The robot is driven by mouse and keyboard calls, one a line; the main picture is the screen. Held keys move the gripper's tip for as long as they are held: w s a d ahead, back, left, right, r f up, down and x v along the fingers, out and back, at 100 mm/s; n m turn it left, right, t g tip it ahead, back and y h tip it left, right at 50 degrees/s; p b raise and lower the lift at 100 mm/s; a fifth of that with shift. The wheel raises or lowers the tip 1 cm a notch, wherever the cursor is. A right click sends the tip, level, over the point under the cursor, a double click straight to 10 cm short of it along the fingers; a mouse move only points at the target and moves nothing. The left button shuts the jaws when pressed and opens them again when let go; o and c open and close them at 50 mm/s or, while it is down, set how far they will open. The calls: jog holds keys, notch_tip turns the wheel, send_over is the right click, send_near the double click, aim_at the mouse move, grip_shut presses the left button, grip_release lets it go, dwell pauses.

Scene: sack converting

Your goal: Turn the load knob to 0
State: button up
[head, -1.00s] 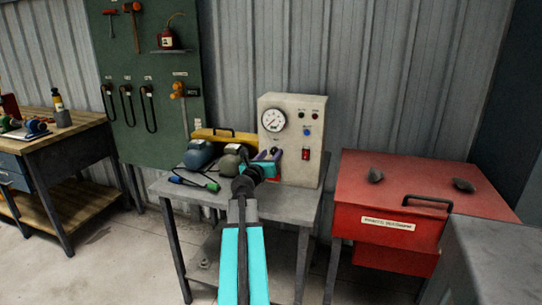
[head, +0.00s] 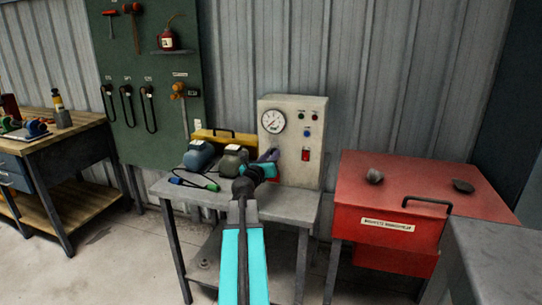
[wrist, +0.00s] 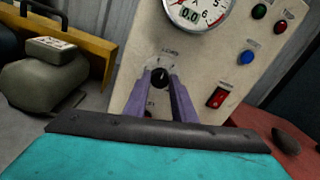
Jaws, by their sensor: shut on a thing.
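The load knob (wrist: 159,77) is a small black knob on a pale round scale on the front of the beige test panel (head: 312,112). In the wrist view, the two purple fingers of my gripper (wrist: 160,84) stand on either side of it and are shut on it. The knob's pointer and the scale numbers are too small to read. In the head view my gripper (head: 270,156) reaches the panel's lower left front, and my arm hides the knob. The gauge (wrist: 196,8) above the knob shows 0.0 on its small display.
Green and red lamps, a blue button (wrist: 247,57) and a red switch (wrist: 217,97) sit right of the knob. Grey-green weights (head: 234,160) and a yellow case (head: 222,138) stand left on the grey table (head: 292,207). A red chest (head: 358,215) is at right.

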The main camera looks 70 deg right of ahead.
jog(key=shift+s+a+f+n+t+p, duration=0.15)
jog(key=shift+n+t+p, duration=0.1)
jog(key=shift+n+p, duration=3.75)
jog(key=shift+w+d+f+n+t+p, duration=0.1)
jog(key=shift+n+t+p, duration=0.2)
jog(key=shift+n+p, duration=3.6)
jog(key=shift+s+a+f+n+t+p, duration=0.2)
jog(key=shift+n+p, duration=2.05)
jog(key=shift+n, duration=3.45)
jog(key=shift+w+d, duration=0.1)
jog(key=shift+d, duration=0.05)
jog(key=o, duration=1)
jog(key=shift+o, duration=0.3)
jog(key=shift+r, duration=0.1)
